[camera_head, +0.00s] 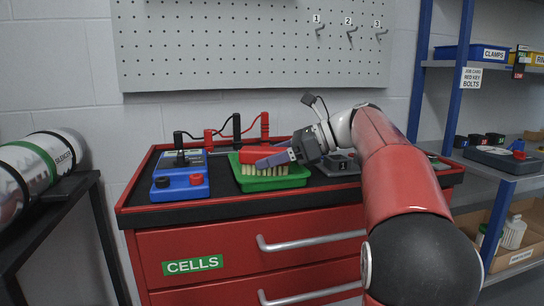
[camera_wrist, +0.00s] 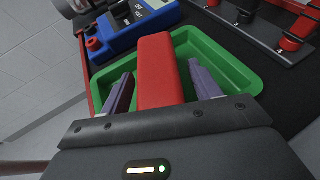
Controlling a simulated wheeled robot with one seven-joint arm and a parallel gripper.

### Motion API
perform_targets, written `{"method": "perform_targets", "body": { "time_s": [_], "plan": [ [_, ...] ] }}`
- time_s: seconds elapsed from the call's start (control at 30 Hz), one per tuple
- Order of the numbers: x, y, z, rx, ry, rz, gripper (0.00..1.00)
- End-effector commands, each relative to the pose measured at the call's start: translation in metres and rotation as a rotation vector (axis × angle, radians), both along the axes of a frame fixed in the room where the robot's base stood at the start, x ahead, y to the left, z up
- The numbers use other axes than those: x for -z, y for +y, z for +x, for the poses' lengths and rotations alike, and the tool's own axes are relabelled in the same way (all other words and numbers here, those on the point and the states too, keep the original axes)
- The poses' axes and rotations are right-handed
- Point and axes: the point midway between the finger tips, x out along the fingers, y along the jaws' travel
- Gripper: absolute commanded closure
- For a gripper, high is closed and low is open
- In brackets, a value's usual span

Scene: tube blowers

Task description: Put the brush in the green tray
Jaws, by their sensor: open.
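The brush (camera_head: 262,154) has a red back and pale bristles that point down. It sits within the green tray (camera_head: 291,181) on top of the red cabinet. In the wrist view the red back of the brush (camera_wrist: 158,62) lies inside the outline of the green tray (camera_wrist: 238,72). My gripper (camera_head: 275,160) is over the tray. In the wrist view its fingers (camera_wrist: 163,86) stand apart, one on each side of the brush, with gaps showing. The near end of the brush is hidden by the gripper body. Whether the bristles touch the tray floor is unclear.
A blue meter (camera_head: 180,178) stands close to the left of the tray. Black and red test posts with leads (camera_head: 237,131) rise behind it. A grey device (camera_head: 342,164) is at the right, under my arm. A pegboard (camera_head: 240,50) hangs behind.

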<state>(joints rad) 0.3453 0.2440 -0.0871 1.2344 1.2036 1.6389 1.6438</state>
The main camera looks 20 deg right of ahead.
Motion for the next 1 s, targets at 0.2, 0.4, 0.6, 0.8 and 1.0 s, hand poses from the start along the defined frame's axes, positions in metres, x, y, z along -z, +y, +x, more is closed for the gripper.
{"method": "perform_targets", "body": {
  "time_s": [0.2,0.4,0.6,0.8,1.0],
  "plan": [
    [-0.007,-0.007,-0.002,0.002,0.000,0.000,0.38],
    [-0.023,-0.041,-0.016,0.005,0.000,-0.001,0.38],
    [-0.039,-0.077,-0.031,0.004,-0.001,0.000,0.38],
    [-0.048,-0.098,-0.040,0.002,-0.001,0.000,0.38],
    [-0.048,-0.103,-0.043,-0.001,0.000,0.000,0.38]
  ]
}}
